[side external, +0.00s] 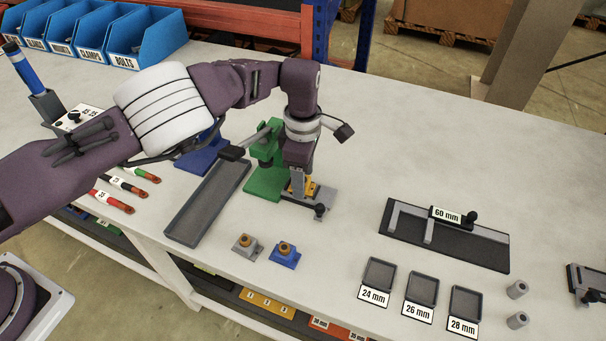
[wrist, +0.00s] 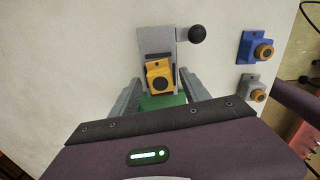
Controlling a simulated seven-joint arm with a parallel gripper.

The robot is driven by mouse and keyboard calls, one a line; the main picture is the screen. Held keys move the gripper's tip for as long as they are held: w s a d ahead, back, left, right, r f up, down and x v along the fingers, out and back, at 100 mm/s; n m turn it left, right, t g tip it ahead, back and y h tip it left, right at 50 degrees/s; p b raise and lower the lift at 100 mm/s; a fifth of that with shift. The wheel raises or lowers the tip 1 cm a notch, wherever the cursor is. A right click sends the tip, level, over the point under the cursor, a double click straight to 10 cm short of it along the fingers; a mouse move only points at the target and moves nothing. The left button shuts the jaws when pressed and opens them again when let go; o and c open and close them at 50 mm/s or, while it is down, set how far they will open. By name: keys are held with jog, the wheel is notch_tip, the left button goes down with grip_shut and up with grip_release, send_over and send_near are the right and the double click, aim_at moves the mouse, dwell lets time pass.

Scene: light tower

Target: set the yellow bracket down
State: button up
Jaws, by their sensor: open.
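The yellow bracket (side external: 311,188) sits on a grey fixture plate (side external: 322,202) in front of the green press (side external: 262,184). In the wrist view the yellow bracket (wrist: 158,82), with a dark round centre, rests on the grey plate (wrist: 155,40), slightly tilted in the picture. My gripper (side external: 298,190) is low over the fixture. In the wrist view my gripper (wrist: 159,80) is open, with one finger on each side of the bracket and small gaps visible. The fingers partly hide the bracket in the side view.
A grey bracket (side external: 245,247) and a blue bracket (side external: 285,255) stand nearby. An empty long tray (side external: 207,205) lies left of the press. A black 60 mm gauge (side external: 480,250) and small labelled trays (side external: 421,289) are at right. The fixture's black-knobbed lever (wrist: 197,34) sticks out beside the bracket.

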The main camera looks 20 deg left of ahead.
jog(key=shift+f, duration=0.15)
jog(key=r, duration=0.7)
jog(key=shift+s, duration=0.2)
